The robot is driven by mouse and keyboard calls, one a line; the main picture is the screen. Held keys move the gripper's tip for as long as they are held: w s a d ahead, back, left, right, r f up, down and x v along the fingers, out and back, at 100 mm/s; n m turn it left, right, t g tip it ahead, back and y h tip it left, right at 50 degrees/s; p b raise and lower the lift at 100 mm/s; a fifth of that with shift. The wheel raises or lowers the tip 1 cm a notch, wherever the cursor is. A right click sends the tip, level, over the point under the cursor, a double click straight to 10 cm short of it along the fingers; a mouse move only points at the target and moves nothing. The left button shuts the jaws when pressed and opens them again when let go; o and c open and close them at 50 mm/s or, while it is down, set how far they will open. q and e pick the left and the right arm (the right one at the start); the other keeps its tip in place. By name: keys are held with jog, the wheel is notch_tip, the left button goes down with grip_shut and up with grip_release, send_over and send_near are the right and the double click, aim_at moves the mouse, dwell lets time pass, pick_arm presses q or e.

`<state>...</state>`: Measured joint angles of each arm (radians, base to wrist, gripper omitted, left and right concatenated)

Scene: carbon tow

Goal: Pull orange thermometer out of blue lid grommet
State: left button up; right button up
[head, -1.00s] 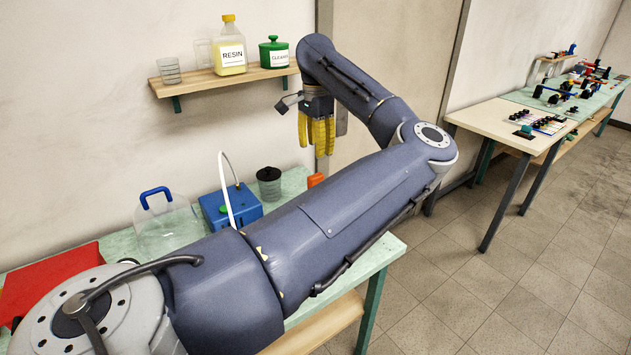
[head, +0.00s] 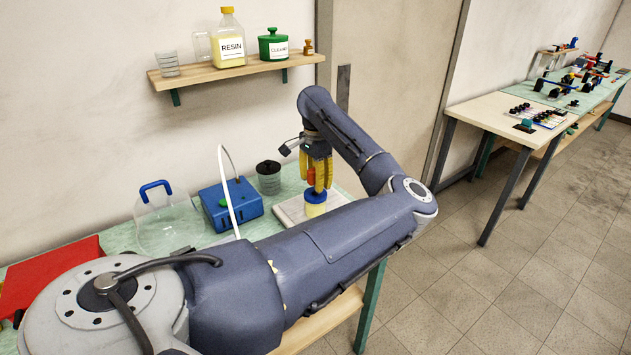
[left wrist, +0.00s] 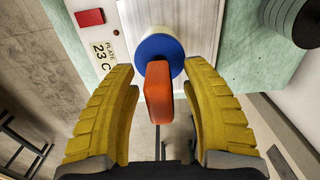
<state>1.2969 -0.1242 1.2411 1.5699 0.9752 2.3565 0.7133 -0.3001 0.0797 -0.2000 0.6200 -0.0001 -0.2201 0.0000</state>
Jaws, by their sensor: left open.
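The orange thermometer (left wrist: 159,92) stands up from the blue lid (left wrist: 150,50) in the left wrist view. In the head view the orange thermometer (head: 311,176) shows between the yellow fingers, above the blue lid (head: 315,196) of a pale yellow container (head: 315,210). My left gripper (left wrist: 162,100) is open, with one yellow finger on each side of the thermometer and a gap to both. It also shows in the head view (head: 320,178), pointing down over the lid. The grommet is hidden behind the thermometer. My right gripper is not in view.
The container stands on a white plate (head: 290,212), marked "PLATE 23 C" in the wrist view. Left of it are a dark-topped grey cup (head: 269,180), a blue box (head: 240,203) and a clear blue-handled vessel (head: 165,225). A shelf (head: 235,70) hangs above.

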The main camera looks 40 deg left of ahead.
pick_arm(q)
jog(key=shift+f, duration=0.25)
grip_shut()
dwell(0.7)
